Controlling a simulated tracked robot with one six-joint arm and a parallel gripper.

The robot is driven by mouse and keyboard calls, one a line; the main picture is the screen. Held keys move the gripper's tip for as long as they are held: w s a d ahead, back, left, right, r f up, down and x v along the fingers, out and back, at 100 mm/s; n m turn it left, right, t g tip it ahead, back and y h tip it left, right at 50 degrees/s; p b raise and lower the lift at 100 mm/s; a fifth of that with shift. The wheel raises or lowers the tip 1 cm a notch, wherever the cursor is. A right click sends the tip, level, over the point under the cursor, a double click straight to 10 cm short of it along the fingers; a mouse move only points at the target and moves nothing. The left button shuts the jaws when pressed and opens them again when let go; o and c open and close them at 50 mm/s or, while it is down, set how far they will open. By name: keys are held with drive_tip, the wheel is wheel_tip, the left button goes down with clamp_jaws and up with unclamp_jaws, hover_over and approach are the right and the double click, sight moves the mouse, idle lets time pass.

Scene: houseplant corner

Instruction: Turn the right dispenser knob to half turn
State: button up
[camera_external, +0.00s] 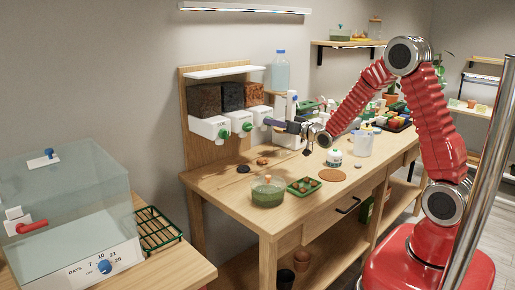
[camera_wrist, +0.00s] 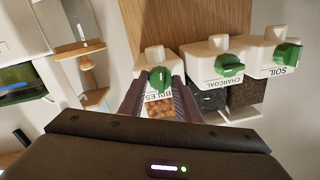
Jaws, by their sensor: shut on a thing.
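The right dispenser, with orange-brown pebbles and a label partly covered by my fingers, is at the right of the wall rack; in the wrist view its white body (camera_wrist: 154,57) is at the centre. Its green knob (camera_wrist: 159,79) has a pale mark running roughly up and down the picture. My gripper (camera_wrist: 160,84) is shut on this knob, one dark finger on each side. In the external view my gripper (camera_external: 276,124) reaches the front of the right dispenser and largely hides the knob.
The charcoal dispenser knob (camera_wrist: 229,67) and soil dispenser knob (camera_wrist: 287,54) sit close beside it. A clear bottle (camera_external: 280,70) stands on a shelf to the right. On the bench below are a green-filled glass bowl (camera_external: 267,193), a green tray (camera_external: 304,186) and a white jar (camera_external: 334,158).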

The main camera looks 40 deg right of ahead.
drive_tip(key=shift+n, duration=0.7)
drive_tip(key=o, duration=1.1)
drive_tip(key=shift+c, duration=0.2)
drive_tip(key=shift+s, duration=0.1)
drive_tip(key=s+d, duration=0.1)
drive_tip(key=s, duration=1.2)
drive_tip(key=shift+s, duration=0.3)
drive_tip(key=shift+r, duration=0.1)
